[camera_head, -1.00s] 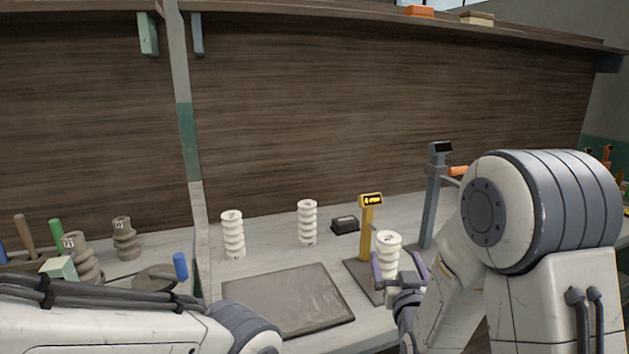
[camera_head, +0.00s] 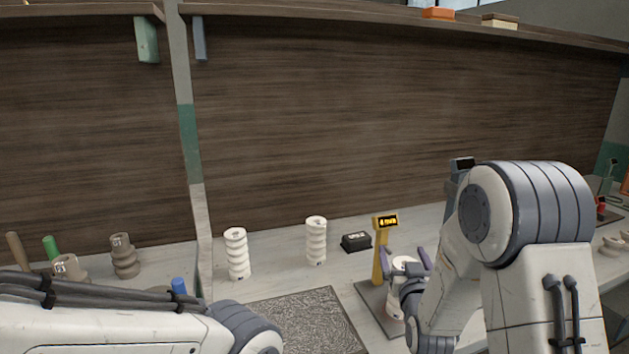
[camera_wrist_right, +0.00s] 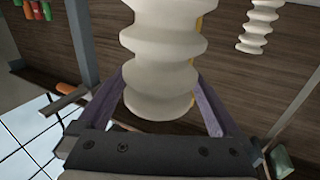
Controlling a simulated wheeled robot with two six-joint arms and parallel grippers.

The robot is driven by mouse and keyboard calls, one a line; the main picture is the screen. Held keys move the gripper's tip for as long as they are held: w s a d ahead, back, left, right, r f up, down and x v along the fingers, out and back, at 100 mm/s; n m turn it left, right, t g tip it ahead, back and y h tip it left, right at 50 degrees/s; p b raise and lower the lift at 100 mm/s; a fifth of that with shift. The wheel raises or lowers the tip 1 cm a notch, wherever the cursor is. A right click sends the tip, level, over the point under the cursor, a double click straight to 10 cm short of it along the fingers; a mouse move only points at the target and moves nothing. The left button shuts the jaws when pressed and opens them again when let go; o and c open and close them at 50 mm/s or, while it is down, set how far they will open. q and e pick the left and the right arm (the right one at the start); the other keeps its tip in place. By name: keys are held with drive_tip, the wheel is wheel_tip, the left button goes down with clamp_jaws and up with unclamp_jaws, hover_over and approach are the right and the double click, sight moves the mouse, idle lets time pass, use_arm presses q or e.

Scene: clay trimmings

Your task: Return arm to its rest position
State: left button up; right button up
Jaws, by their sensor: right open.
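My right gripper (camera_head: 408,255) is open, its purple fingers spread at the top of a white ribbed piece (camera_head: 399,263). This piece stands by the yellow-posted scale (camera_head: 379,258), partly hidden behind the gripper. In the right wrist view the white ribbed piece (camera_wrist_right: 162,60) shows large between the two spread fingers, with a gap visible beside it. My right arm comes in from the right. My left arm crosses the lower left, and its gripper is out of view.
Two white ribbed pieces (camera_head: 237,254) (camera_head: 316,241) stand at the back of the bench near a small black box (camera_head: 356,242). A dark textured mat (camera_head: 305,318) lies in front. Brown ribbed pieces (camera_head: 124,256) are at left. A grey post (camera_head: 190,150) rises left of centre.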

drive_tip(key=r, duration=0.3)
drive_tip(key=shift+s+d+r, duration=0.2)
drive_tip(key=shift+d+r, duration=0.05)
drive_tip(key=shift+r, duration=0.15)
drive_tip(key=s+d+r+b, duration=0.1)
drive_tip(key=s+d+r, duration=0.5)
drive_tip(key=s+d, duration=0.2)
drive_tip(key=w+a+n+y+b, duration=0.1)
drive_tip(key=w+a, duration=0.2)
drive_tip(key=a, duration=0.6)
drive_tip(key=w+a+n+y+b, duration=0.1)
drive_tip(key=w+a, duration=0.3)
drive_tip(key=a, duration=0.6)
drive_tip(key=s+a+f+y+b, duration=0.1)
drive_tip(key=s+a+f, duration=0.1)
drive_tip(key=a, duration=0.7)
drive_tip(key=s+a+f+y+b, duration=0.1)
drive_tip(key=s+a+f, duration=0.1)
drive_tip(key=a, duration=0.7)
drive_tip(key=shift+a+f+n, duration=0.4)
drive_tip(key=shift+s+f, duration=0.1)
